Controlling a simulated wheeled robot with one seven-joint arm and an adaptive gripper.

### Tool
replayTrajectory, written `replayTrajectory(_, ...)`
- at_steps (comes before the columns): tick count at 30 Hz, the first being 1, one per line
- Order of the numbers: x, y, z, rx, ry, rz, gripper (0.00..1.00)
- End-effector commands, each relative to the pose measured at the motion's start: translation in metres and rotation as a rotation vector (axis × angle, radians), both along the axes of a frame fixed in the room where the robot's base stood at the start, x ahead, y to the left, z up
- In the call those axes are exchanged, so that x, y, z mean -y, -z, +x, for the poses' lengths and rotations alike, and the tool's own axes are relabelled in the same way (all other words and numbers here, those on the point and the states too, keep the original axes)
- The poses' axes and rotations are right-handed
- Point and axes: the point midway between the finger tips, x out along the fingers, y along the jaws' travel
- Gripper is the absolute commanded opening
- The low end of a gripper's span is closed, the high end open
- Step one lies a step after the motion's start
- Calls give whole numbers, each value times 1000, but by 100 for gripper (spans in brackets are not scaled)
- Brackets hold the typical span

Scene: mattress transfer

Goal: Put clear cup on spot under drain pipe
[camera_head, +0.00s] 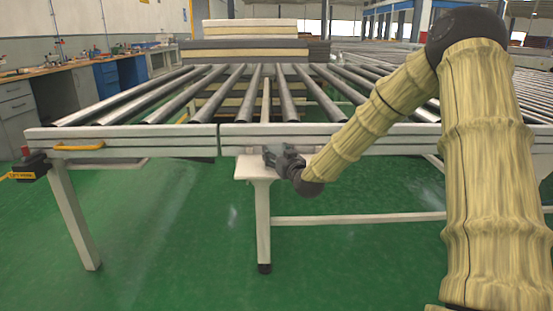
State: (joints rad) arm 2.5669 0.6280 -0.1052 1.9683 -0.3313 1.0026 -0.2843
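My gripper (270,155) is at the front edge of the roller conveyor, just above a small white shelf (253,172). It points left and away from the camera. Its fingers are small and dark, so I cannot tell whether they are open or shut, or hold anything. I cannot make out a clear cup anywhere in view. I cannot identify a drain pipe for certain; a thin pale upright piece (266,101) shows between the rollers behind the front rail.
The conveyor's white front rail (120,141) spans the view, with metal rollers behind it. Stacked mattresses (256,50) stand at the back. A workbench with drawers (75,90) lines the left wall. A white leg (263,225) supports the shelf. Green floor (170,240) in front is clear.

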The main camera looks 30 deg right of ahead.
Motion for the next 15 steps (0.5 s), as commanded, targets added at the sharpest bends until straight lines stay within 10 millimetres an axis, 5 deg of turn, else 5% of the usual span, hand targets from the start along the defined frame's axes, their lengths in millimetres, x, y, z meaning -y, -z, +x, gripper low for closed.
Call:
replayTrajectory(5,0,0,0,0,0,0,27)
replayTrajectory(15,-2,-5,-2,1,0,0,27)
